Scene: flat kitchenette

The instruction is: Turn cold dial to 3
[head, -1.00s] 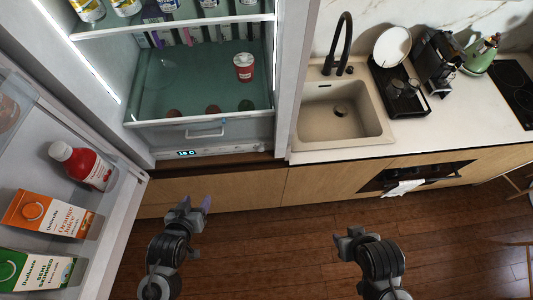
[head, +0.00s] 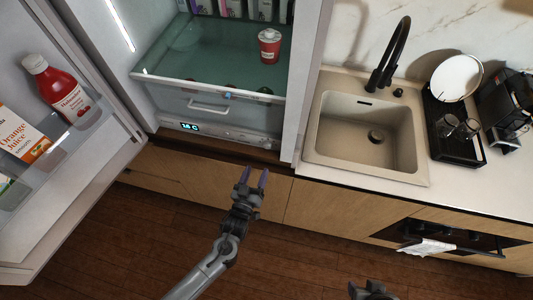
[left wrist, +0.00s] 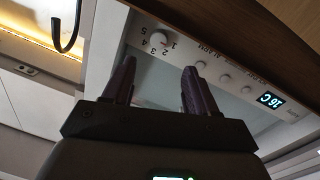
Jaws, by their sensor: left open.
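The control panel (head: 225,134) runs along the bottom of the open fridge, with a lit display (head: 190,126) on its left. In the left wrist view the cold dial (left wrist: 158,39) is a small round white knob with numbers around it, on a white panel beside several small buttons (left wrist: 225,78). Which number it points to is too small to tell. My left gripper (head: 254,176) is open and empty, below and in front of the panel's right part. In the left wrist view its two dark fingertips (left wrist: 159,66) are on either side of the dial's line, apart from it. My right gripper (head: 370,288) shows only partly at the bottom edge.
The open fridge door (head: 80,165) with bottles and cartons stands at the left. The sink (head: 365,135) and counter are at the right. The floor in front is free.

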